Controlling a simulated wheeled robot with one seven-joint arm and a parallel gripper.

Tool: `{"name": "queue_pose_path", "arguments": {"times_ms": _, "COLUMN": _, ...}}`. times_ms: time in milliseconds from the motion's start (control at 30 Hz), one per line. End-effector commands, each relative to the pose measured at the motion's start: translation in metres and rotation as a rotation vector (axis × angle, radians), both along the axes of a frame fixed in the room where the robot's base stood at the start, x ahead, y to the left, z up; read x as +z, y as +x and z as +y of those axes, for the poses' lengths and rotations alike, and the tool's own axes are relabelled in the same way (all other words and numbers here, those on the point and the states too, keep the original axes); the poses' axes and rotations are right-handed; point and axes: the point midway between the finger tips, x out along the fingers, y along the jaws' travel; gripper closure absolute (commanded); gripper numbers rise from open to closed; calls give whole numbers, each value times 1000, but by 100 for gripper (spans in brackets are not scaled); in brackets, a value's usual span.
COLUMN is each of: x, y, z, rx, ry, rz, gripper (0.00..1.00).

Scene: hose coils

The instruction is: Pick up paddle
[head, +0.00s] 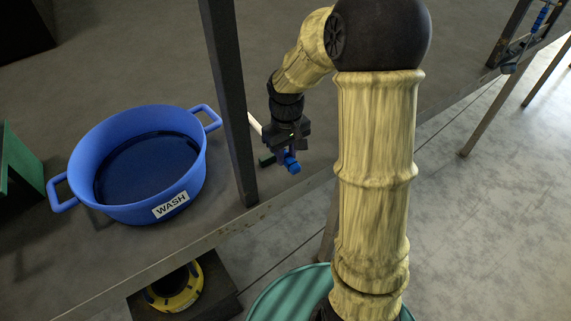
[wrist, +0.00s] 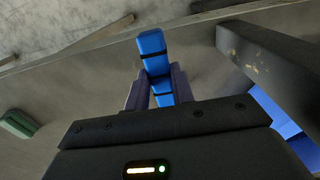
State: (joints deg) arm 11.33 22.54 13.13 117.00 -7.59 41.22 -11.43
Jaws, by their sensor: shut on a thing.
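The paddle shows as a blue bar with dark bands (wrist: 152,45) between my gripper's fingers in the wrist view. In the head view its blue end (head: 291,163) sticks out below my gripper (head: 287,150), to the right of the dark post. My gripper (wrist: 158,88) is shut on this blue bar. The fingers cover part of it, and I cannot see its full shape. The hold is close above the grey tabletop; I cannot tell whether the paddle touches it.
A dark upright post (head: 230,110) stands just left of my gripper. A blue tub (head: 125,213) labelled WASH, holding dark liquid, is left of it. A white rod (head: 254,123) shows beside the post. A small green thing (wrist: 17,124) lies left in the wrist view. The table edge (head: 215,238) is near.

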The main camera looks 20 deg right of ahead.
Motion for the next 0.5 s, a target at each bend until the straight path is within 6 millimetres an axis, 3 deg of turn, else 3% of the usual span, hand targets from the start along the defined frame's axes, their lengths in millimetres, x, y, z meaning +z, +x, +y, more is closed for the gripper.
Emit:
{"name": "queue_pose_path", "arguments": {"times_ms": 200, "x": 36, "y": 1, "z": 0, "rx": 0, "ry": -1, "rz": -4, "gripper": 100}}
{"name": "queue_pose_path", "arguments": {"times_ms": 500, "x": 45, "y": 0, "z": 0, "rx": 1, "ry": 0, "rz": 0, "gripper": 100}}
